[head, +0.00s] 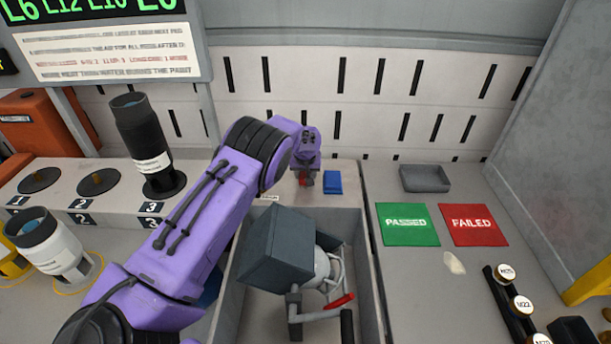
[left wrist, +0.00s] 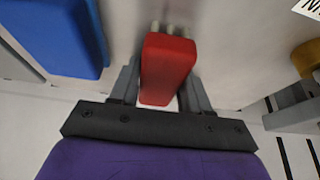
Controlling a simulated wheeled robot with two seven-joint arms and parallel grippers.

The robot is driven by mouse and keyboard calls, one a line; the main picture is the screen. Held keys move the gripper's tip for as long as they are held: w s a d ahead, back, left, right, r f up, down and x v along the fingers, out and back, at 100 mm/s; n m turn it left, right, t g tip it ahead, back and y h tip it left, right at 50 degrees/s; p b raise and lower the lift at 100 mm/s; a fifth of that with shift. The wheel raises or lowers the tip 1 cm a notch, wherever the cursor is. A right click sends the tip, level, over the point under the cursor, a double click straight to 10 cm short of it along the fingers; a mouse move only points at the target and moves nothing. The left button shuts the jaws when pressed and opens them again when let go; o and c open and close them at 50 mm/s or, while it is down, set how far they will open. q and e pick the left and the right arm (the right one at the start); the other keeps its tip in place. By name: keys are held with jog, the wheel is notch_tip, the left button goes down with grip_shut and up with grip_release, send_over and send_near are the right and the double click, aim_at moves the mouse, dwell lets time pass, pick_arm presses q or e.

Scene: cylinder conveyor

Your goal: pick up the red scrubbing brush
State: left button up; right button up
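The red scrubbing brush (left wrist: 167,68) is a red block with pale bristles, in the middle of the left wrist view. It lies between the two grey fingers of my left gripper (left wrist: 161,85), which appear shut against its sides. In the head view the left gripper (head: 305,182) is over the pale worktop behind the grey bin. Only a small bit of the red brush (head: 303,178) shows there, under the purple wrist. I cannot tell whether the brush still touches the worktop. My right gripper is not in view.
A blue brush-like block (head: 333,182) lies close to the right of the left gripper. The grey bin (head: 371,285) in front holds a dark box and other items. A grey tray (head: 425,178), a green PASSED mat (head: 407,238) and a red FAILED mat (head: 474,239) are at right.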

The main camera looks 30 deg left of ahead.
pick_arm(q)
jog(key=shift+c, duration=0.8)
jog(key=shift+r, duration=0.1)
jog(key=shift+r, duration=0.3)
notch_tip(320, 180, up, 3)
jog(key=shift+b, duration=0.75)
jog(key=s+r, duration=0.1)
jog(key=s+d+r, duration=0.1)
jog(key=r, duration=0.1)
jog(key=s+d+r, duration=0.1)
jog(key=shift+s+d+r, duration=0.1)
jog(key=shift+s+r, duration=0.05)
jog(key=shift+r, duration=0.2)
jog(key=s+d+r+b, duration=0.1)
jog(key=s+d+r, duration=0.4)
jog(key=s, duration=0.3)
jog(key=shift+s+d, duration=0.25)
